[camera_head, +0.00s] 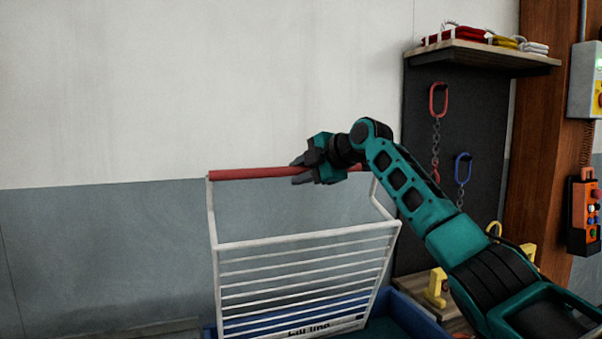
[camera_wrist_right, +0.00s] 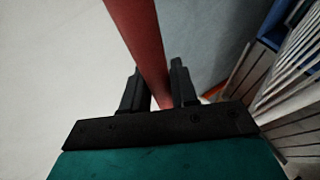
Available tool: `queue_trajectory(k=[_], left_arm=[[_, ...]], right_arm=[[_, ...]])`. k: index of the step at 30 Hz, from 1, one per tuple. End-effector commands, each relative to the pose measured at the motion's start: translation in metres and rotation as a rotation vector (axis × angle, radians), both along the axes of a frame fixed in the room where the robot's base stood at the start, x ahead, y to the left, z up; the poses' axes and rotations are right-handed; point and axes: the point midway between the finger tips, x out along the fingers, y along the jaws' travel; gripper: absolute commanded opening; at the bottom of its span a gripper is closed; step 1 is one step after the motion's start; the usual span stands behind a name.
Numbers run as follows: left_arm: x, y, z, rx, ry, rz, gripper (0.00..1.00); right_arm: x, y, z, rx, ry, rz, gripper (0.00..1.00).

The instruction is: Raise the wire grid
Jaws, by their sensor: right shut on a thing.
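The wire grid (camera_head: 305,262) is a white frame with several horizontal bars and a red handle bar (camera_head: 240,174) across its top. It stands raised and tilted over a blue bin. My right gripper (camera_head: 300,172) is shut on the red handle bar, right of its middle. In the right wrist view the red bar (camera_wrist_right: 137,40) runs between the two dark fingers of my right gripper (camera_wrist_right: 160,90). White grid bars (camera_wrist_right: 290,75) show at the right of that view. The grid's lower edge is partly hidden in the bin. My left gripper is not in view.
The blue bin (camera_head: 393,308) is under the grid, with partly visible lettering on a label. A dark panel at right carries a red hook (camera_head: 438,100) and a blue hook (camera_head: 462,166) on chains. A shelf (camera_head: 480,55) holds ropes. An orange control box (camera_head: 584,212) hangs far right. The wall behind is bare.

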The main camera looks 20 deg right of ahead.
Motion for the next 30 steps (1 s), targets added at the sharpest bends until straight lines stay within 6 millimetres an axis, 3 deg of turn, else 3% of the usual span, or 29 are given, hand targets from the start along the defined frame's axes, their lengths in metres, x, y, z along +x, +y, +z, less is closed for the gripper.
queue_trajectory(k=[6,7,13,23,30], left_arm=[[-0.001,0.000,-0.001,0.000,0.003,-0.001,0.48],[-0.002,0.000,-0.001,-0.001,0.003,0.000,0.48],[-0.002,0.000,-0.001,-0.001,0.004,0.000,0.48],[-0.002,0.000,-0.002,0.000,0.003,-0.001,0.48],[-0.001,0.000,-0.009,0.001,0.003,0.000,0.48]], right_arm=[[0.000,-0.001,0.000,-0.002,0.000,-0.001,0.00],[0.000,-0.001,0.000,-0.002,0.000,-0.001,0.30],[0.000,0.000,0.000,-0.001,0.001,-0.001,0.48],[-0.003,-0.002,0.001,0.000,0.000,-0.001,0.48],[-0.028,-0.016,0.014,-0.002,-0.004,-0.001,0.48]])
